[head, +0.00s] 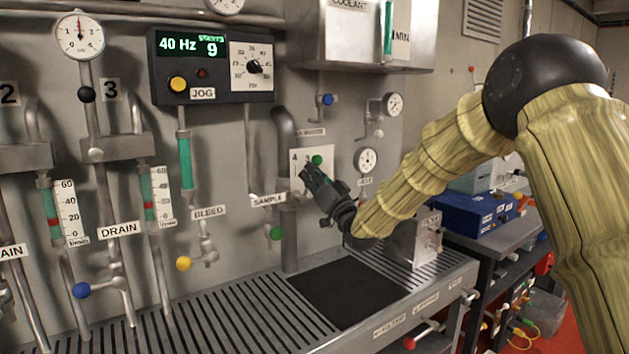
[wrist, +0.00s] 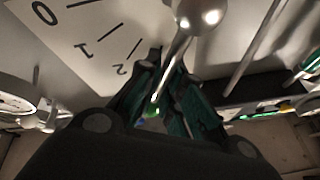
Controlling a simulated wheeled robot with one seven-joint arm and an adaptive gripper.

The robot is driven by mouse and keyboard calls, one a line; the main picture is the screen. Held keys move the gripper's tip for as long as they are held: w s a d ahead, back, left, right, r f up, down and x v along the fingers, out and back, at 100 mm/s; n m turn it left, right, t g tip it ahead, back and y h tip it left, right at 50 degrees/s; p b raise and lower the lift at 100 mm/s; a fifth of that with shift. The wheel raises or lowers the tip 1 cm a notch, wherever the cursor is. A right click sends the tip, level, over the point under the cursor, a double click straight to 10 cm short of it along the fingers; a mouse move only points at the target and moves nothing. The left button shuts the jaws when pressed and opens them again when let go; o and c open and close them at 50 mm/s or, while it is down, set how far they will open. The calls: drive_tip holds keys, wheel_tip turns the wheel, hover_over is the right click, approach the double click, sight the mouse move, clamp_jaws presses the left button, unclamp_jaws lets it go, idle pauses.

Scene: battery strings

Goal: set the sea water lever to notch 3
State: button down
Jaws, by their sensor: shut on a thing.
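The sea water lever has a shiny metal hub (wrist: 203,12) and a green knob (head: 317,160). The knob (wrist: 153,111) also shows between my finger pads in the wrist view. My gripper (head: 313,176) is in front of the white notch plate (head: 325,155) and is shut on the lever near its knob. The wrist view shows marks 0, 1 and 2 on the plate (wrist: 95,25), with the lever on the far side of 2 from 1. In the head view, 4 and part of 3 show left of the knob. My fingers cover the exact notch.
A green sample valve knob (head: 277,233) sits below and left of my gripper. Gauges (head: 367,160) are to the right. A dark mat (head: 345,290) lies on the slotted bench below, which is clear there. A pump display (head: 212,66) is mounted upper left.

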drive_tip(key=shift+d+r, duration=0.2)
drive_tip(key=shift+r, duration=0.3)
drive_tip(key=c, duration=1.5)
unclamp_jaws()
drive_tip(key=shift+w, duration=0.1)
drive_tip(key=shift+c, duration=0.2)
drive_tip(key=shift+a+f, duration=0.1)
drive_tip(key=shift+f, duration=0.2)
drive_tip(key=v, duration=1.2)
drive_tip(key=shift+a, duration=0.1)
